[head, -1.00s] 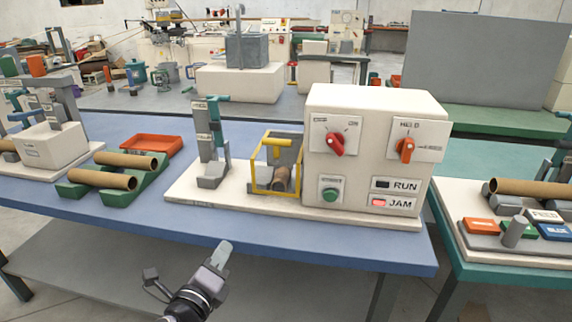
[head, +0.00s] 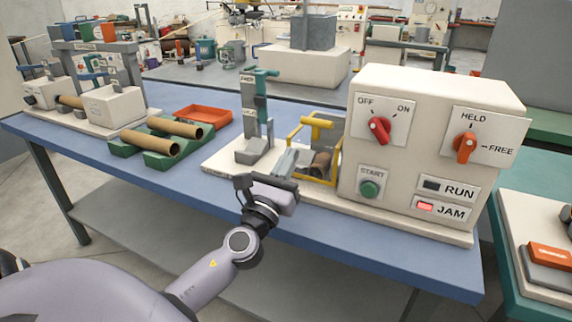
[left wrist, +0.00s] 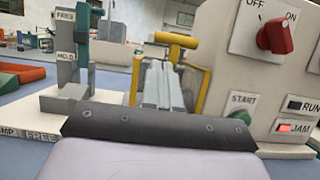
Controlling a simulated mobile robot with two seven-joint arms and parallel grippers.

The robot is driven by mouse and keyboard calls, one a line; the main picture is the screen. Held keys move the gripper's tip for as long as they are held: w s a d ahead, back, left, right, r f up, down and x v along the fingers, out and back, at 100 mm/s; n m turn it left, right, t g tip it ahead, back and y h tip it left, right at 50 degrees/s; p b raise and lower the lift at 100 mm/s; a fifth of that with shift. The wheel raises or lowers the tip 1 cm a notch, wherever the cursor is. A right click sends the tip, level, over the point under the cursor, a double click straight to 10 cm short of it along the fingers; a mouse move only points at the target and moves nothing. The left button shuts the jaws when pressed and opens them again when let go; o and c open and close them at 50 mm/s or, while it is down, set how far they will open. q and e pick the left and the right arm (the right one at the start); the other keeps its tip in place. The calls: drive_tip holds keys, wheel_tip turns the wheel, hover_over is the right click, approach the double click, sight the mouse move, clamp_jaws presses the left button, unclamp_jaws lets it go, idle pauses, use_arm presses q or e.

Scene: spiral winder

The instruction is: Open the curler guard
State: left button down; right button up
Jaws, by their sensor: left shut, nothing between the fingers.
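The curler guard (head: 316,122) is a yellow frame with a T-shaped handle on top, just left of the white control box. It appears closed over a brown roll (head: 320,159). In the left wrist view, the guard's yellow handle (left wrist: 177,41) stands beyond my fingers and its frame shows on both sides of them. My left gripper (head: 288,158) is shut and empty, in front of the guard at its left side. Its two grey fingers (left wrist: 161,70) lie side by side in the wrist view and hide part of the guard. Contact cannot be told. My right gripper is out of view.
The white control box (head: 430,120) has a red OFF/ON knob (head: 380,130), an orange HELD/FREE knob (head: 465,147) and a green START button (head: 370,189). Its JAM lamp (head: 424,208) glows red. A grey-green lever stand (head: 256,115) rises left of the guard. Cardboard tubes (head: 174,126) lie farther left.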

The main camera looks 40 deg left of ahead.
sight(300, 138)
use_arm(q)
drive_tip(key=shift+p+x, duration=0.45)
drive_tip(key=shift+x, duration=2.65)
